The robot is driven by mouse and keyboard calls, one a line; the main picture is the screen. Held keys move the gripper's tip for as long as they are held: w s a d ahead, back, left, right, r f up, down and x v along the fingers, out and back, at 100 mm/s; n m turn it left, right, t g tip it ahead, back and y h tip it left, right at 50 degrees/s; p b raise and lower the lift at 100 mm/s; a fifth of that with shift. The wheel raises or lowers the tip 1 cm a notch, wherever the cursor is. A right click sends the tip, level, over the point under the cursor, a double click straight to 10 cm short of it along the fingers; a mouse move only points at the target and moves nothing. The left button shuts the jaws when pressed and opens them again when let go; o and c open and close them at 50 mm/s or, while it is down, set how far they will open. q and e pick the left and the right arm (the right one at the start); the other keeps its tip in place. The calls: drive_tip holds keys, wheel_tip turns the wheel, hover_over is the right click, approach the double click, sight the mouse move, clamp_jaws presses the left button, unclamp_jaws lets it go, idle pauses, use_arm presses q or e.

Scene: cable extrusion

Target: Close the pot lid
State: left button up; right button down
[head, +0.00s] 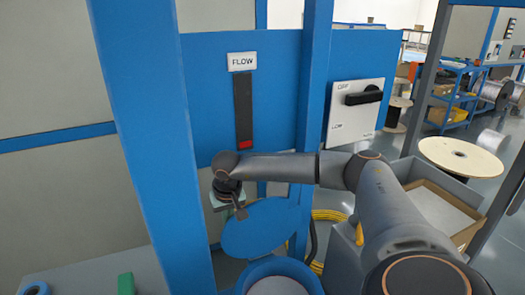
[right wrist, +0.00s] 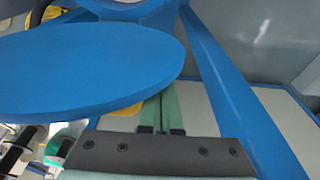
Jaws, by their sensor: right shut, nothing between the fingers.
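The pot lid (head: 262,228) is a blue disc, tilted up on edge in the head view, standing over the blue pot (head: 278,268). The pot's round rim is at the bottom of that view and the pot is open. The lid (right wrist: 85,70) fills the upper left of the right wrist view. My right gripper (head: 240,213) is at the lid's upper left edge. In the right wrist view its green fingers (right wrist: 163,110) are shut together and empty, with their tips at the lid's edge; I cannot tell whether they touch it. My left gripper is out of view.
A blue post (head: 150,130) stands left of the pot. Behind is a blue panel with a FLOW gauge (head: 243,110) and a white dial plate (head: 357,112). A cardboard box (head: 440,210) and a cable spool (head: 460,158) are at right. A grey table (head: 90,280) is lower left.

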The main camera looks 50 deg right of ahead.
sight(233, 234)
drive_tip(key=shift+s+a+f+p, duration=0.2)
drive_tip(key=shift+s+a, duration=0.3)
drive_tip(key=shift+s, duration=0.35)
drive_tip(key=shift+s+a+f+p, duration=0.15)
drive_tip(key=shift+s+a, duration=0.3)
drive_tip(key=shift+s, duration=0.4)
drive_tip(key=s+a+f+b, duration=0.2)
drive_tip(key=s+f+b, duration=0.3)
drive_tip(key=f, duration=0.1)
drive_tip(key=s+a+f+b, duration=0.3)
drive_tip(key=s+f+b, duration=0.3)
drive_tip(key=f, duration=0.1)
drive_tip(key=shift+a+f, duration=0.2)
drive_tip(key=shift+a, duration=0.15)
idle(0.4)
